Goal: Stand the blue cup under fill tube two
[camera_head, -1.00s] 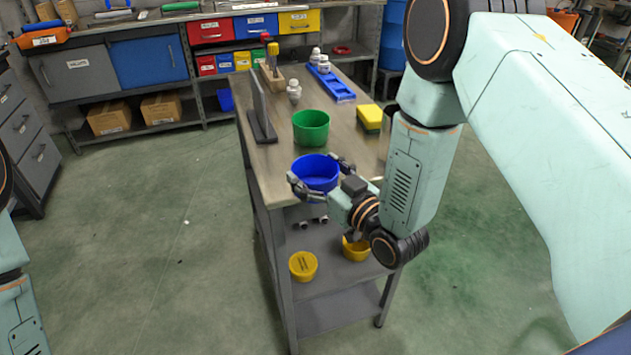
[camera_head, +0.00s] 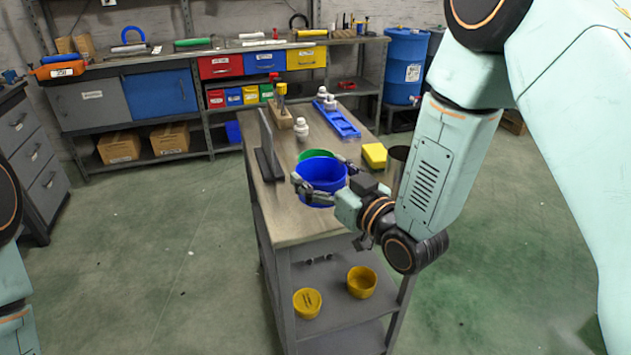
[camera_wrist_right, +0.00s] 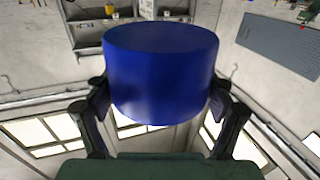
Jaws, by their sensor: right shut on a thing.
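The blue cup (camera_head: 322,188) is held upright by my right gripper (camera_head: 323,178), whose fingers close on its two sides. It hangs above the near part of the workbench (camera_head: 290,225). In the right wrist view the blue cup (camera_wrist_right: 160,75) sits between both fingers of the right gripper (camera_wrist_right: 160,105). A green cup (camera_head: 316,154) stands behind it on the bench, mostly hidden by the blue cup. I cannot make out any fill tube in these views. My left gripper is outside the view; only part of my left arm shows at the left edge.
An upright grey plate (camera_head: 268,145) stands left of the cups. Two yellow bowls (camera_head: 307,303) (camera_head: 361,282) sit on the lower shelf.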

